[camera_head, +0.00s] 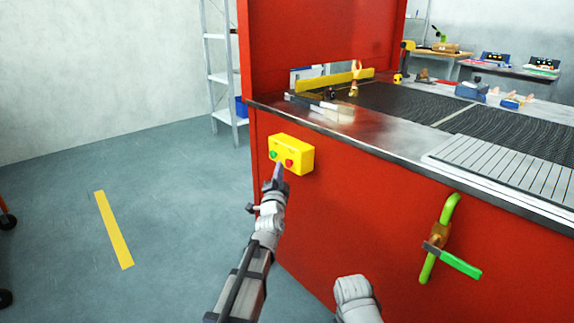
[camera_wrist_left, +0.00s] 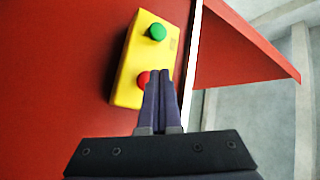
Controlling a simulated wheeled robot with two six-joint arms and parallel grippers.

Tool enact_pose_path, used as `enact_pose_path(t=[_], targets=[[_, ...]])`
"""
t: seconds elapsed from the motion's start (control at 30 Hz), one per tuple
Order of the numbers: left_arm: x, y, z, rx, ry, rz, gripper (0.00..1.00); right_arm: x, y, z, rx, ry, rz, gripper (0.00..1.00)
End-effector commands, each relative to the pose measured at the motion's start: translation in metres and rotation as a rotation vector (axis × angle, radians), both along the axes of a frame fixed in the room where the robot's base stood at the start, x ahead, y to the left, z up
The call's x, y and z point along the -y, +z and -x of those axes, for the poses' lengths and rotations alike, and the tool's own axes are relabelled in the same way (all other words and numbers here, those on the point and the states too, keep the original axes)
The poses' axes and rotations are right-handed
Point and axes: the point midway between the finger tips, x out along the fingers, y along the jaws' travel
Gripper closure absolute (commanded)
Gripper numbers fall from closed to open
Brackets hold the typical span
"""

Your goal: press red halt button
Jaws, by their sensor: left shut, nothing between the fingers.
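The red halt button (camera_head: 289,162) sits on the right part of a yellow control box (camera_head: 300,152) fixed to the red machine side. A green button (camera_head: 273,155) is to its left on the same box. My left gripper (camera_head: 279,168) is shut and empty, with its tips just in front of the box near the red button. In the left wrist view, the closed fingers (camera_wrist_left: 159,80) partly cover the red button (camera_wrist_left: 143,78). The green button (camera_wrist_left: 157,32) is clear beyond them. I cannot tell whether the tips touch the red button. My right gripper is not visible.
The red machine (camera_head: 350,225) fills the right, with a metal edge and dark mesh belt (camera_head: 400,105) on top. A green-handled lever (camera_head: 440,245) is on its front. A shelf rack (camera_head: 222,80) stands behind.

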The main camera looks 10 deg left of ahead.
Motion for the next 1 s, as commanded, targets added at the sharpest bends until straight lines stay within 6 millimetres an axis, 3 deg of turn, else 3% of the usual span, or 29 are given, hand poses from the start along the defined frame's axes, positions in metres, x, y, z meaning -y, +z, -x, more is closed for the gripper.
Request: enact_pose_path(t=[0.6, 1.0], targets=[[-0.028, 0.000, 0.037, 0.001, 0.001, -0.001, 1.00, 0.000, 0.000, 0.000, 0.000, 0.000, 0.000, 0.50], [-0.031, 0.000, 0.039, 0.000, 0.000, 0.000, 1.00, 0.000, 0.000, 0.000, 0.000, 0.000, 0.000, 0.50]])
